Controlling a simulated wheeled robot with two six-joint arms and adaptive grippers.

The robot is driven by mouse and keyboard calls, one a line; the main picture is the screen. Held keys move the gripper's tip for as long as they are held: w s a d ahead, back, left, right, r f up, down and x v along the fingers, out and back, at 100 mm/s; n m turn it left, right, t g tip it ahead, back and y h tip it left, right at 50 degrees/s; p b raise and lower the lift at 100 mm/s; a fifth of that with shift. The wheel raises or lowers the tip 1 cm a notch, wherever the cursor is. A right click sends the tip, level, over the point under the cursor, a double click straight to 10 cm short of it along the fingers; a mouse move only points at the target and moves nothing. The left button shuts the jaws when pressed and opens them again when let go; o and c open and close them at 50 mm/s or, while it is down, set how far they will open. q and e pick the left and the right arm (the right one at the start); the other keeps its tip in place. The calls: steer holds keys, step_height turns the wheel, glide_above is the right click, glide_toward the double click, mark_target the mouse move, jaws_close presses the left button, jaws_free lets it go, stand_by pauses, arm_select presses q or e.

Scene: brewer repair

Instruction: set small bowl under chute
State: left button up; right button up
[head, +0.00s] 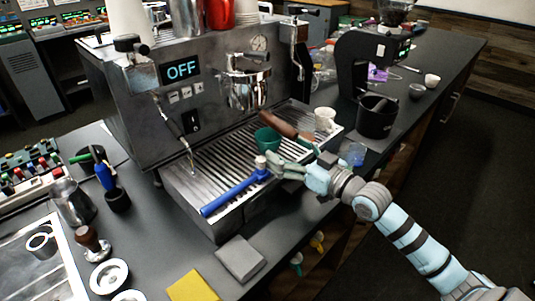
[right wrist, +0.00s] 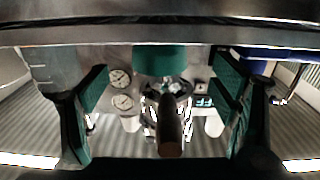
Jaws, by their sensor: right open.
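My right gripper (head: 280,163) is open over the front of the drip tray (head: 190,178). In the right wrist view its two fingers (right wrist: 160,100) stand apart with nothing gripped. A green cup (head: 268,140) is just beyond the fingertips; it also shows in the right wrist view (right wrist: 160,62). A small white bowl (head: 432,80) is on the counter at the far right, with a grey bowl (head: 417,90) next to it. I cannot tell which is the small bowl. A dark grinder (head: 357,60) stands right of the coffee machine. I cannot make out its chute clearly.
A blue-handled tool (head: 232,193) lies across the tray beside my gripper. A brown-handled portafilter (head: 287,125) and a white cup (head: 325,118) are behind it. A black container (head: 376,120) stands before the grinder. A grey pad (head: 240,258) lies on the front counter.

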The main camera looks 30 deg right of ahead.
mark_target(278, 142)
steer(key=x, duration=0.4)
steer(key=shift+w+r+b, duration=0.1)
steer(key=shift+r+b, duration=0.25)
steer(key=shift+b, duration=0.05)
steer(key=shift+w+a, duration=0.15)
steer(key=shift+w, duration=0.25)
steer(key=shift+s, duration=0.1)
steer(key=c, duration=1.4)
steer(key=shift+r, duration=0.25)
steer(key=p+v, duration=0.1)
steer(key=v, duration=0.1)
steer(key=p+v, duration=0.1)
steer(key=v, duration=0.1)
steer(key=p+v, duration=0.1)
steer(key=v, duration=0.1)
steer(key=shift+r, duration=0.25)
steer(key=p+v, duration=1.1)
steer(key=v, duration=0.1)
steer(key=s+a+r+n+y, duration=0.1)
steer(key=a+r, duration=0.3)
steer(key=a, duration=0.3)
steer(key=s+a+r+n+g+y+b, duration=0.1)
steer(key=s+a+r+y, duration=0.1)
steer(key=a, duration=0.6)
steer(key=shift+a+r, duration=0.15)
steer(key=shift+r, duration=0.7)
